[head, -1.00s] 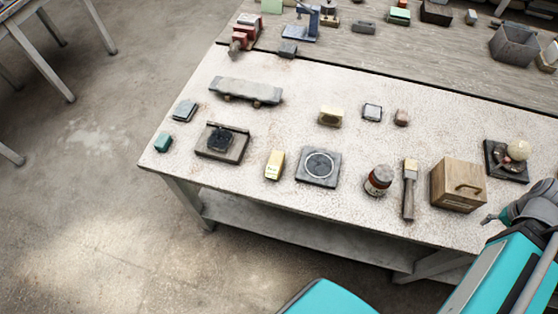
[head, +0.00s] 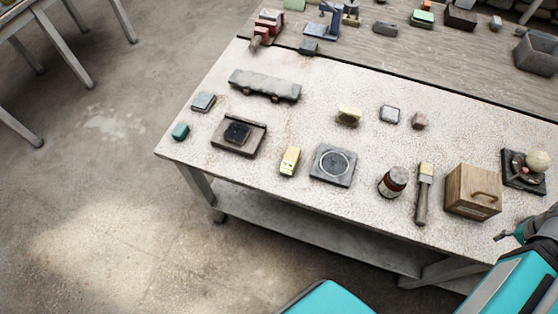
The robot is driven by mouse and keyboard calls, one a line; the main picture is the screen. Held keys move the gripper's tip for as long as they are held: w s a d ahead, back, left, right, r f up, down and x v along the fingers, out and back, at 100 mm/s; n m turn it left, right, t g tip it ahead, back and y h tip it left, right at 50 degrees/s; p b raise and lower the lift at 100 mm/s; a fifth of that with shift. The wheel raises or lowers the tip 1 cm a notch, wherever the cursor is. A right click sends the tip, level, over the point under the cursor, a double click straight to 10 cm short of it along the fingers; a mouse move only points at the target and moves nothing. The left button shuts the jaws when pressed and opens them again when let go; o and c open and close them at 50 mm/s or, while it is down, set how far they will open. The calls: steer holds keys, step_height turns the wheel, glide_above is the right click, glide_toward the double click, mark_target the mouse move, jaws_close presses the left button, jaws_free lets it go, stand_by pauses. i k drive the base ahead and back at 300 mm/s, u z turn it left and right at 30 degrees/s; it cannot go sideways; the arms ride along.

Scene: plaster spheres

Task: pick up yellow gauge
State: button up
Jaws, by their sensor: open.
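A small upright yellow block (head: 289,160) with dark marks on its front stands near the table's front edge, left of a square plate with a ring. A second pale yellow block (head: 348,115) with a rounded face stands farther back. Which of the two is the yellow gauge I cannot tell for sure. My gripper (head: 506,237) shows only in part at the right edge, in front of the wooden box. It is open, holds nothing that I can see, and is far to the right of both yellow things.
A wooden bench stands behind.

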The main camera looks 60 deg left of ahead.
mark_target(288, 163)
steer(key=k, duration=2.25)
steer(key=u, duration=0.65)
steer(key=i, duration=1)
